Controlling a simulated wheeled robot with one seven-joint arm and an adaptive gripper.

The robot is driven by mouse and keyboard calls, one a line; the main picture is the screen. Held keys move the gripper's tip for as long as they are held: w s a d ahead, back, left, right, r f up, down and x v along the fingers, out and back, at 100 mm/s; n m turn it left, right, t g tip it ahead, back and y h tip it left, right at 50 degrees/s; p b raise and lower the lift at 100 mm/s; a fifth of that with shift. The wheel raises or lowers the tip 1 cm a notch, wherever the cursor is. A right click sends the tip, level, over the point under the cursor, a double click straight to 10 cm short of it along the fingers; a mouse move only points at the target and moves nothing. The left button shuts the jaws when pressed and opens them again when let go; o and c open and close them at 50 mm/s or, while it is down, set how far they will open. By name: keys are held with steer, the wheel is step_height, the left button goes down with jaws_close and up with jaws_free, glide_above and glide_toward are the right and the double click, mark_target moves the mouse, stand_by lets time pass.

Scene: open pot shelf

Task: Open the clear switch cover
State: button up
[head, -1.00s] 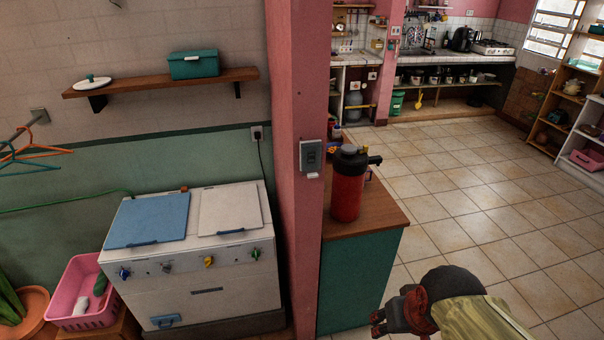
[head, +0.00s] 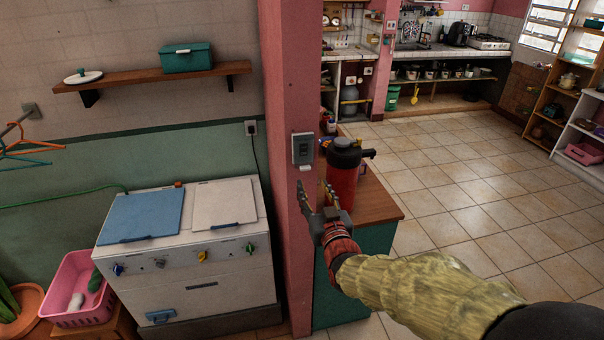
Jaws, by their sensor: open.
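The switch (head: 303,149) is a small grey box on the front face of the pink pillar, with a dark panel in its middle. The clear cover is too small to make out, and I cannot tell how it sits. My gripper (head: 316,190) is open and empty, just below and slightly right of the switch in the picture, with its fingers pointing up. A gap shows between the fingertips and the switch. The near finger overlaps the pillar's right edge; the other shows against the red flask.
A red flask with a black top (head: 342,172) stands on a wood-topped counter (head: 380,205) right behind my gripper. The pink pillar (head: 285,80) rises beside it. A twin-tub washer (head: 185,255) stands at left. Tiled floor (head: 460,180) is free at right.

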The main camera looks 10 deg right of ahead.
mark_target(306, 169)
steer(key=w, duration=0.7)
steer(key=shift+w+b, duration=0.4)
steer(key=shift+r, duration=0.1)
steer(key=shift+c, duration=1.3)
steer(key=c, duration=0.7)
jaws_close()
